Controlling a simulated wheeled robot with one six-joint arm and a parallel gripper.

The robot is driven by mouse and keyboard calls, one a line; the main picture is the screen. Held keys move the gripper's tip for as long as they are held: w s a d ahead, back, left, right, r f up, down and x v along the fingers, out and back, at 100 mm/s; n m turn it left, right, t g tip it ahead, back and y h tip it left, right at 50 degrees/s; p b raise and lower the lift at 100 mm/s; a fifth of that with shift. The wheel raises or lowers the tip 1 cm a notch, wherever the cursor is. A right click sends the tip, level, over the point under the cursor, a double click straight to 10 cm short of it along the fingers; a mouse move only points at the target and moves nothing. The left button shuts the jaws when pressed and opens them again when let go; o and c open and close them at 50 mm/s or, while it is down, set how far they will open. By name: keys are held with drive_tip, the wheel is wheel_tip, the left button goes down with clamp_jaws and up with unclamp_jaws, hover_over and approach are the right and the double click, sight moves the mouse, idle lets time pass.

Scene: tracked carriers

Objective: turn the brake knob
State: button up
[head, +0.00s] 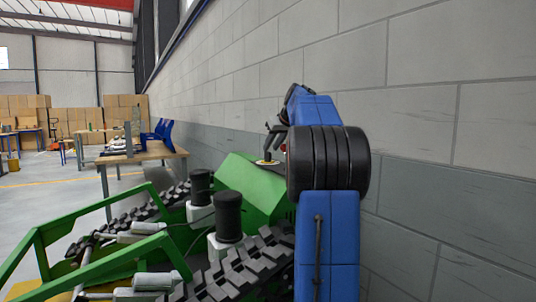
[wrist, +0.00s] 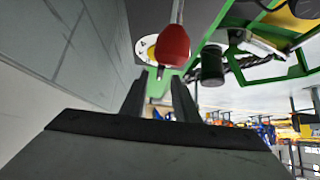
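A red rounded knob (wrist: 173,45) on a grey stem shows large in the wrist view, just beyond my fingertips. Behind it is a white and yellow round plate (wrist: 147,46), partly covered by the knob. The plate also shows in the head view (head: 267,163) on top of the green carrier's housing (head: 245,185). I cannot tell for sure which part is the brake knob. My gripper (wrist: 157,88) is open, its two dark fingers apart with nothing between them. In the head view my gripper (head: 272,133) is above the plate, partly hidden by my blue arm.
The green tracked carrier (head: 150,245) has black tracks and two black cylinders (head: 229,217). A grey block wall (head: 430,90) runs close along the right. A wooden table (head: 140,154) and stacked cartons (head: 60,115) stand farther back. Open floor lies at left.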

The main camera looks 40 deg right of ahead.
sight(268, 156)
drive_tip(key=shift+x, duration=2.65)
clamp_jaws()
